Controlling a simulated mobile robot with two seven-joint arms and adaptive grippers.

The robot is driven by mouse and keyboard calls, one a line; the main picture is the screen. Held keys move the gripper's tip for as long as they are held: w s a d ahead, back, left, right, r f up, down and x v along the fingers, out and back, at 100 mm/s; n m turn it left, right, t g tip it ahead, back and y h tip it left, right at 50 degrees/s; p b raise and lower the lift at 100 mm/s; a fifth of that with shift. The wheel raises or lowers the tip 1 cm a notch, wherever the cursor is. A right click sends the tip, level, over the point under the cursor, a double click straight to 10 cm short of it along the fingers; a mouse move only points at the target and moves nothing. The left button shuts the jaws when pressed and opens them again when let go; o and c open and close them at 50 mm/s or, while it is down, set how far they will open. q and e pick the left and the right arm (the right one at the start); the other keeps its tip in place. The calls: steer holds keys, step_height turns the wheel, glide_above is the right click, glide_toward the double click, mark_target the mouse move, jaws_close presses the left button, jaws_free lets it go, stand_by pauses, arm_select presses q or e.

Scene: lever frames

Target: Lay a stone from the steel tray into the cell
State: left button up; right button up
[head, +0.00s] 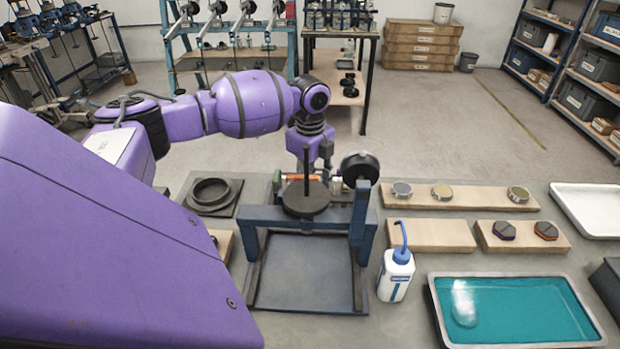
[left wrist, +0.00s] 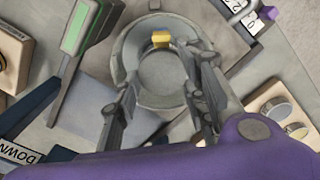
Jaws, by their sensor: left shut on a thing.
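My left arm reaches behind the blue-grey frame with the black disc (head: 305,199) and upright rod. In the head view, its fingertips are hidden there. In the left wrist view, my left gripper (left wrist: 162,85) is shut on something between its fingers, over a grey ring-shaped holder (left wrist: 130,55). I cannot make out whether the held thing is a stone. A small yellow piece (left wrist: 161,39) shows at the holder's far inner side. The steel tray (head: 437,318) at the right front holds teal liquid, with a pale blurred patch in it. My right gripper is out of view.
A white squeeze bottle (head: 396,276) stands between frame and tray. Wooden boards (head: 425,236) carry metal discs and two dark hexagonal pieces. A dark ring (head: 210,193) on a square base lies left of the frame. A white tray (head: 592,205) is at far right.

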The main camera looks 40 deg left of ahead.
arm_select(q)
steer(key=o, duration=1.3)
steer(key=shift+c, duration=0.2)
steer(key=shift+r, duration=0.1)
step_height(320, 180, up, 12)
